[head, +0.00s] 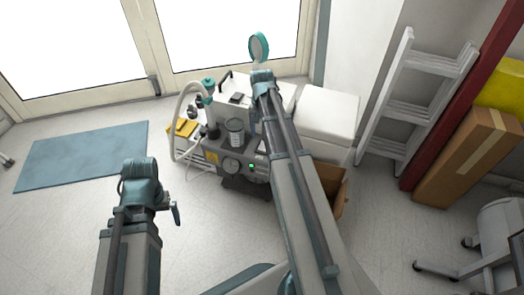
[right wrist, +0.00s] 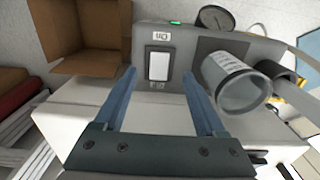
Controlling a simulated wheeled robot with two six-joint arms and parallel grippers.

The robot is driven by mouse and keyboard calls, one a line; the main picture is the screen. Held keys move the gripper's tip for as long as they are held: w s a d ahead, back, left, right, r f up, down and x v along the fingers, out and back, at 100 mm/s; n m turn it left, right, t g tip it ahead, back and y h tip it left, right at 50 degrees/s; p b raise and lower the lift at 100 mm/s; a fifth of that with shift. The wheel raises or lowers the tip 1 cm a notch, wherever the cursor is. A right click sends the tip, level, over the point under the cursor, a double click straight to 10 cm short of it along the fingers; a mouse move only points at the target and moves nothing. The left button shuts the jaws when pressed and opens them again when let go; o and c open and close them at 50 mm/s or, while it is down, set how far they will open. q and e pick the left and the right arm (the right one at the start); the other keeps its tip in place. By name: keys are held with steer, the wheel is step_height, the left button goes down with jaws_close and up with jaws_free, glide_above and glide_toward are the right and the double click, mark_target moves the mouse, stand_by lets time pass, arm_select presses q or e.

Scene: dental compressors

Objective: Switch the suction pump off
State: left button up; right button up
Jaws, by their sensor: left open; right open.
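The suction pump (head: 212,153) is a grey unit on the floor near the glass doors, with a round gauge (head: 231,165) and a lit green light (head: 251,166) on its front. In the right wrist view, a white rocker switch (right wrist: 158,65) sits on its grey panel (right wrist: 184,50), under a small label. My right gripper (right wrist: 159,88) is open, one finger on each side of the switch in that view, with nothing held. In the head view my right arm hides the switch. My left gripper (head: 175,208) is open and empty, left of the pump and apart from it.
A clear canister (right wrist: 240,85) sticks out beside the switch, close to one finger. A white hose (head: 177,120) loops at the pump's left. An open cardboard box (right wrist: 75,35) and a white cabinet (head: 325,112) stand close by. A blue mat (head: 80,155) lies left.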

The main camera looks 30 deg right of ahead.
mark_target(262, 149)
step_height(262, 149, down, 7)
steer(key=b, duration=0.6)
steer(key=shift+f, duration=0.2)
steer(key=shift+r, duration=0.1)
jaws_close()
